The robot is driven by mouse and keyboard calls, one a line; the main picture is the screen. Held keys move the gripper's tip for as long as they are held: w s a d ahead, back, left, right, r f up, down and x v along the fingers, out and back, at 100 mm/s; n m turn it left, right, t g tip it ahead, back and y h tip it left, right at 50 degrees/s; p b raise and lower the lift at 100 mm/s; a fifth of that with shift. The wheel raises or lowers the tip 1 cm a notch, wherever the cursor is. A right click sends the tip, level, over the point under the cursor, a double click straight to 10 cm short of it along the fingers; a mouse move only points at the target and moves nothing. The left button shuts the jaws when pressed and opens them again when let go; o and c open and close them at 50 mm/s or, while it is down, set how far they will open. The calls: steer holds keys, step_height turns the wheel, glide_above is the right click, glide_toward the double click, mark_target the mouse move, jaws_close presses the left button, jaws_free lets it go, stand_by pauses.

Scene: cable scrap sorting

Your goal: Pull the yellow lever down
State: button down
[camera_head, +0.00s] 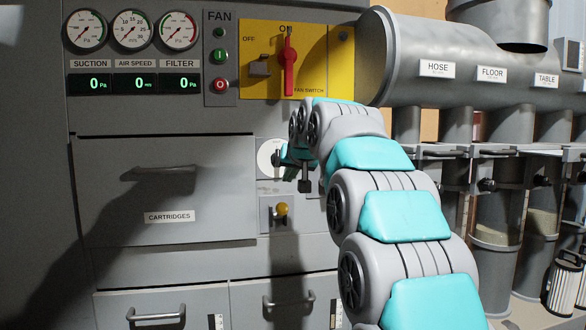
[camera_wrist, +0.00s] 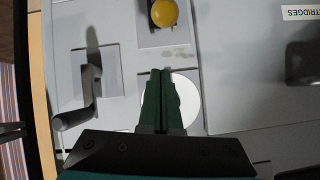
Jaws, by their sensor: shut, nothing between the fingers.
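The yellow lever shows as a round yellow knob (camera_head: 282,208) on a small grey plate, low on the cabinet front in the head view. It also shows in the wrist view as a yellow ball (camera_wrist: 164,12) at the top edge. My gripper (camera_head: 279,159) is in front of the cabinet, above the knob in the head view, and partly hidden by my arm. In the wrist view its green fingers (camera_wrist: 160,72) are closed together and empty. They point toward the knob's plate, with a visible gap between the fingertips and the knob.
A white round disc (camera_wrist: 187,98) lies behind the fingers. A grey crank-like handle (camera_wrist: 76,116) juts out beside them in the wrist view. A yellow panel (camera_head: 262,82) with a red fan switch (camera_head: 289,66) is above. Cartridge drawer (camera_head: 120,160) is at left; ducts are at right.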

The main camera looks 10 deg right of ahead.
mark_target(286, 206)
steer(key=shift+x, duration=0.75)
steer(key=shift+s+a+f, duration=0.15)
steer(key=shift+s+f, duration=0.05)
steer(key=shift+f, duration=0.35)
steer(key=shift+s+a+f, duration=0.15)
steer(key=shift+s+f, duration=0.05)
steer(key=shift+f, duration=0.4)
steer(key=shift+s+a+f, duration=0.1)
steer(key=shift+s+f, duration=0.15)
steer(key=shift+f, duration=0.3)
steer(key=shift+f, duration=0.1)
steer(key=shift+f, duration=0.1)
steer(key=shift+s+f+b, duration=0.1)
steer(key=shift+f+b, duration=0.05)
steer(key=shift+b, duration=0.2)
steer(key=shift+s+f+t+b, duration=0.1)
steer(key=shift+s+t+b, duration=0.1)
steer(key=shift+t+b, duration=0.25)
steer(key=shift+s, duration=0.1)
